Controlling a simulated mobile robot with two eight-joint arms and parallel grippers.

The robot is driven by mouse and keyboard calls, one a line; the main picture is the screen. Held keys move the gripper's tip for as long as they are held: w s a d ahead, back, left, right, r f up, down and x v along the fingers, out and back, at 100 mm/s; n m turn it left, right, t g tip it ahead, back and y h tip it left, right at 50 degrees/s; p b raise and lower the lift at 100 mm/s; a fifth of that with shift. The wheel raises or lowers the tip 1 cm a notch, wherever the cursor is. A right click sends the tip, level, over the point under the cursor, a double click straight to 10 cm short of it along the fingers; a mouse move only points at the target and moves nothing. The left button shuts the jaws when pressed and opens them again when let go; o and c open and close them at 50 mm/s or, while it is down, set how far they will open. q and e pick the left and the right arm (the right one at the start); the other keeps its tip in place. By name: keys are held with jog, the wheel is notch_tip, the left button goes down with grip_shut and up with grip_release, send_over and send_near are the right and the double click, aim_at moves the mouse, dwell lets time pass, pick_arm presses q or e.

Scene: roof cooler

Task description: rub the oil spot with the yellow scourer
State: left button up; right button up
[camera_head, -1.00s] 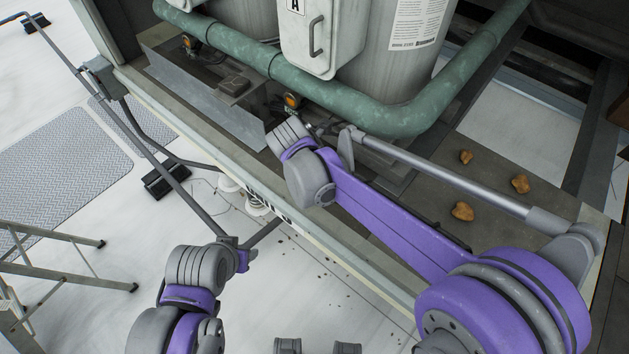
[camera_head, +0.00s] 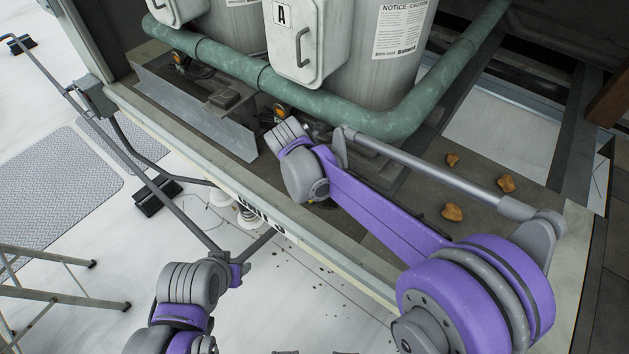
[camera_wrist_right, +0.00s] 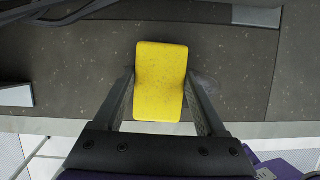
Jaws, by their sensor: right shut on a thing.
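The yellow scourer (camera_wrist_right: 160,85) is between the two fingers of my right gripper (camera_wrist_right: 160,105) in the right wrist view. The gripper is shut on it, over a dark grey speckled surface. I cannot tell whether the scourer touches that surface. A faint darker patch (camera_wrist_right: 207,82) shows just right of the scourer, partly behind the right finger; I cannot tell if it is the oil spot. In the head view my right arm reaches over the ledge below the green pipe, and its wrist hides the gripper and scourer.
A green pipe (camera_head: 330,103) runs just above my right wrist, in front of grey tanks (camera_head: 370,80). A metal angle plate (camera_head: 190,105) stands to the left. Several brown lumps (camera_head: 453,212) lie on the ledge at right. A step ladder (camera_head: 60,290) stands at lower left.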

pick_arm(q)
jog(key=shift+d+r, duration=0.2)
jog(key=shift+r, duration=0.1)
pick_arm(e)
jog(key=shift+w+d+r, duration=0.15)
jog(key=shift+w+r, duration=0.7)
jog(key=shift+w, duration=0.15)
jog(key=shift+s+a+f, duration=0.2)
jog(key=shift+a, duration=0.55)
jog(key=shift+s+a+f, duration=0.2)
jog(key=shift+a+f, duration=0.1)
jog(key=shift+a, duration=0.1)
jog(key=shift+s+a+f+b, duration=0.1)
jog(key=shift+s+a+b, duration=0.1)
jog(key=shift+s+a, duration=0.35)
jog(key=shift+s+a+f+b, duration=0.1)
jog(key=shift+s+a+b, duration=0.15)
jog(key=shift+s, duration=0.5)
jog(key=shift+s+a+b, duration=0.2)
jog(key=shift+s+a, duration=0.2)
jog(key=shift+s, duration=0.25)
pick_arm(q)
jog(key=shift+x, duration=1.15)
pick_arm(e)
jog(key=shift+r, duration=0.1)
